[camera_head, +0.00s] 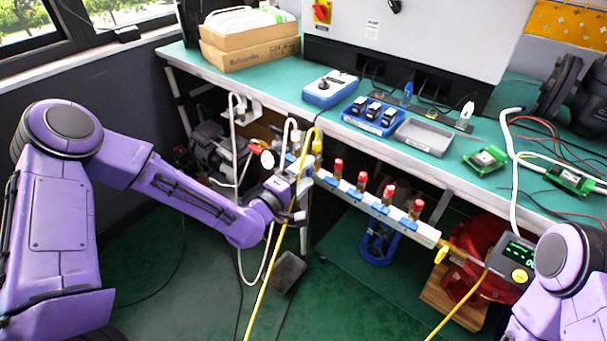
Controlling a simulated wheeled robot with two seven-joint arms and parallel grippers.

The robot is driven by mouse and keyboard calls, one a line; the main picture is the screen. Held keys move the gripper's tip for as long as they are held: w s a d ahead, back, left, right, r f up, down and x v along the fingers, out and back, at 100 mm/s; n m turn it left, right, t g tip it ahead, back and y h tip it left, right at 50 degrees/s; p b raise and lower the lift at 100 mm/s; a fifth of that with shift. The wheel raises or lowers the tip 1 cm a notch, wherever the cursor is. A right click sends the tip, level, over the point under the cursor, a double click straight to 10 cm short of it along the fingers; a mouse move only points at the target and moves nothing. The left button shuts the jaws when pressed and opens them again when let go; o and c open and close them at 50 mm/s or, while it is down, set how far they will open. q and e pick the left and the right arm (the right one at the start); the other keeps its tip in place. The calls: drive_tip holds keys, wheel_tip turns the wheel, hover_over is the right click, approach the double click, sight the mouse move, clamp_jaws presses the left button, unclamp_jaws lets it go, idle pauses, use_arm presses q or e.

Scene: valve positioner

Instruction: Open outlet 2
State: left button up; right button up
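A pale manifold bar (427,236) runs along the front of the bench, sloping down to the right. Several red-topped outlets (362,181) stand upright on it, each with a blue valve handle (380,209) on the front side. No outlet numbers are readable, so I cannot tell which is outlet 2. My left gripper (298,203) is at the left end of the manifold, beside the yellow hose and left of the blue handles. Its fingers are small and partly hidden, so its opening is unclear. My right arm shows at the lower right; its gripper is out of view.
A yellow hose (269,262) and white hoses (238,150) hang near my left gripper. A gauge (267,159) is close by. A digital meter (518,254) and a red reel (478,262) are at the right end. The green bench (284,85) carries trays and boxes.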

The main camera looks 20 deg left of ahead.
use_arm(q)
drive_tip(key=shift+s, duration=0.1)
drive_tip(key=v, duration=1)
drive_tip(key=shift+s+p, duration=0.2)
drive_tip(key=shift+p, duration=0.25)
